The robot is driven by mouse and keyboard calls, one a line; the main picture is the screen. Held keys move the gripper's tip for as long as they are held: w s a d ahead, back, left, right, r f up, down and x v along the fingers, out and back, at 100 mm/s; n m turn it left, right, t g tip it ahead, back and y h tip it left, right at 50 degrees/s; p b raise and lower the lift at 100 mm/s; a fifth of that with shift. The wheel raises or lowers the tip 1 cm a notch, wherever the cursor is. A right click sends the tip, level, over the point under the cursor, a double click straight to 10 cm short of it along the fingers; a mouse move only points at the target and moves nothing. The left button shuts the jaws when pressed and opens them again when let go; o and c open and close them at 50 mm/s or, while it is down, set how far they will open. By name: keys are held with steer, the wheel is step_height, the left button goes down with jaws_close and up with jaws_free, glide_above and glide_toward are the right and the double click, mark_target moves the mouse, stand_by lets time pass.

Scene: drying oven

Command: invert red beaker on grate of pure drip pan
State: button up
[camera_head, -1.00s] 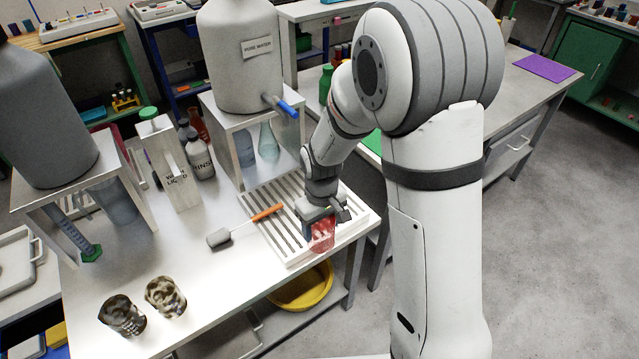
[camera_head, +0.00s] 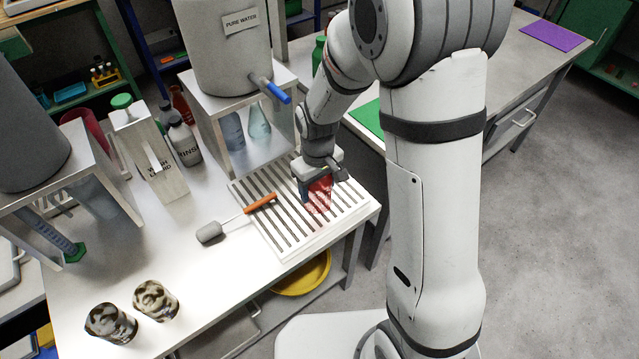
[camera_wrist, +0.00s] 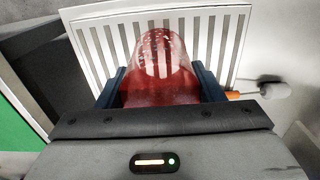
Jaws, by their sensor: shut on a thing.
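The red beaker (camera_head: 320,195) is translucent and is held over the white slatted grate of the drip pan (camera_head: 349,221). My gripper (camera_head: 318,188) is shut on it. In the wrist view the beaker (camera_wrist: 158,75) sits between the two dark blue fingers of my gripper (camera_wrist: 160,88), with the grate (camera_wrist: 80,18) behind it. Its narrower, rounded end points away from the palm. I cannot tell whether the beaker touches the slats. The grate stands below the pure water tank (camera_head: 222,50).
A brush with an orange handle (camera_head: 262,202) lies partly on the grate. Two dark-stained beakers (camera_head: 110,323) (camera_head: 156,300) stand at the table's front left. The wash liquid (camera_head: 155,165) and rinse bottles (camera_head: 185,145) stand farther back. A yellow bowl (camera_head: 305,275) is on the shelf below.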

steer(key=shift+f+b, duration=2.15)
steer(key=shift+f, duration=0.6)
steer(key=shift+f, duration=0.25)
steer(key=o, duration=1.1)
steer(key=shift+r, duration=3.9)
